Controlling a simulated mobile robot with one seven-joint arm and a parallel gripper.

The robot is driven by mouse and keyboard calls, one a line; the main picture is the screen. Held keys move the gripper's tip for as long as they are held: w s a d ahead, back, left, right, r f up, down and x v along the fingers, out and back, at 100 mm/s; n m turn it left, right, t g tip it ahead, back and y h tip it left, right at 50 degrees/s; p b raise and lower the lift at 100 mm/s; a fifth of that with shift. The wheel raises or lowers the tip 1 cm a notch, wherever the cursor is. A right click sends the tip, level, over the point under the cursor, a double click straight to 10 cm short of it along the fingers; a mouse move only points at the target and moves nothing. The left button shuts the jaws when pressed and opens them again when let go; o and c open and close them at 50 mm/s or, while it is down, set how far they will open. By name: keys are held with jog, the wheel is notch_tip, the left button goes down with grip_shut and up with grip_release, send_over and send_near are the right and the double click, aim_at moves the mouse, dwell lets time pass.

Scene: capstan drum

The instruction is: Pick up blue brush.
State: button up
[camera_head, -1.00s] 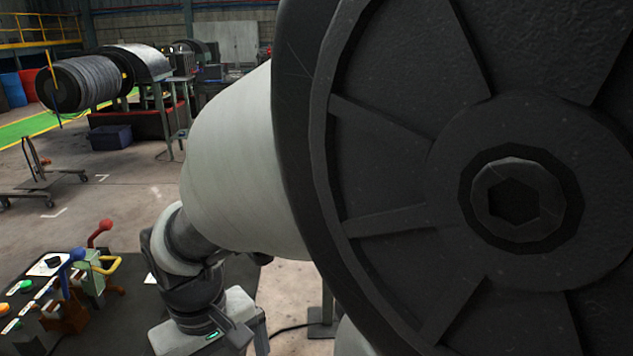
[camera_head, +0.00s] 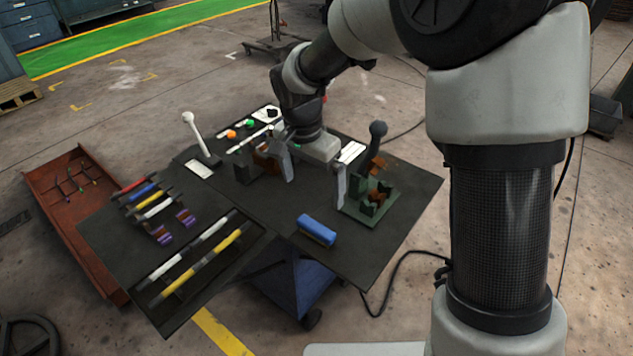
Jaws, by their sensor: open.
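The blue brush (camera_head: 317,229) is a short blue block with a dark underside. It lies on the dark tabletop (camera_head: 285,215) near the front edge, right of the middle. My gripper (camera_head: 315,177) is open, its two pale fingers spread apart and pointing down. It is above and behind the brush in the picture, with nothing seen between the fingers. The brush is in full view and apart from the fingers.
A green fixture (camera_head: 372,200) stands close to the right finger. A white-handled lever (camera_head: 196,135) rises at the left. Coloured rods (camera_head: 150,200) and long bars (camera_head: 205,262) lie at the left front. Bare tabletop surrounds the brush.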

send_near(316, 226)
notch_tip(316, 226, down, 5)
jog(key=shift+w+d+f, duration=0.1)
jog(key=shift+d, duration=0.1)
jog(key=f, duration=0.5)
jog(key=shift+w+d, duration=0.15)
jog(key=shift+w, duration=0.25)
jog(key=shift+c, duration=0.4)
jog(key=shift+r, duration=0.1)
jog(key=c, duration=0.8)
notch_tip(316, 226, up, 10)
